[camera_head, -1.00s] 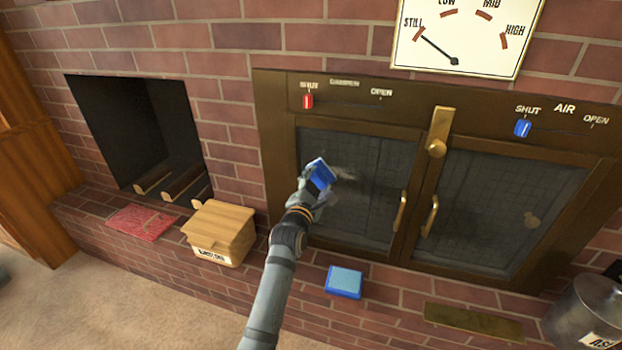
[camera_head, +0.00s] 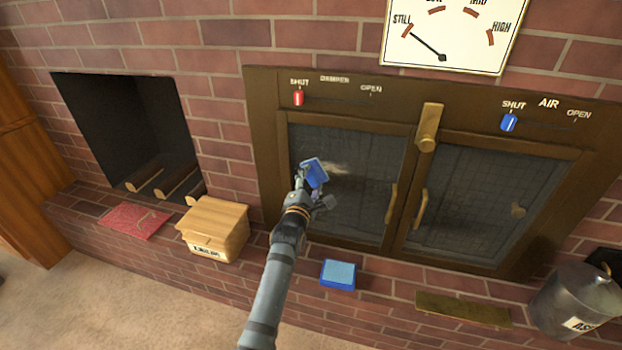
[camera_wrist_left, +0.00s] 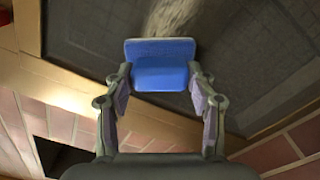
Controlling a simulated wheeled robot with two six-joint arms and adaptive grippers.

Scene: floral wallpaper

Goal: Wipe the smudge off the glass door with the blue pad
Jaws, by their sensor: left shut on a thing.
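My left gripper (camera_head: 316,186) is shut on the blue pad (camera_head: 315,171) and holds it at the left glass door (camera_head: 355,200). In the left wrist view the pad (camera_wrist_left: 162,68) sits between the two fingertips, its flat face toward the glass. I cannot tell whether it touches. A pale beige smudge (camera_head: 338,169) on the left door shows just right of the pad, partly hidden by it; the smudge (camera_wrist_left: 172,16) also shows beyond the pad in the wrist view. A small tan spot (camera_head: 518,210) is on the right glass door. My right gripper is not in view.
Brass door handles (camera_head: 390,203) stick out near the middle, below a brass latch (camera_head: 428,127). On the brick ledge are a blue block with a light top (camera_head: 338,274), a wooden box (camera_head: 212,228), a red mat (camera_head: 134,221), a brass plate (camera_head: 463,309) and a metal bucket (camera_head: 575,300).

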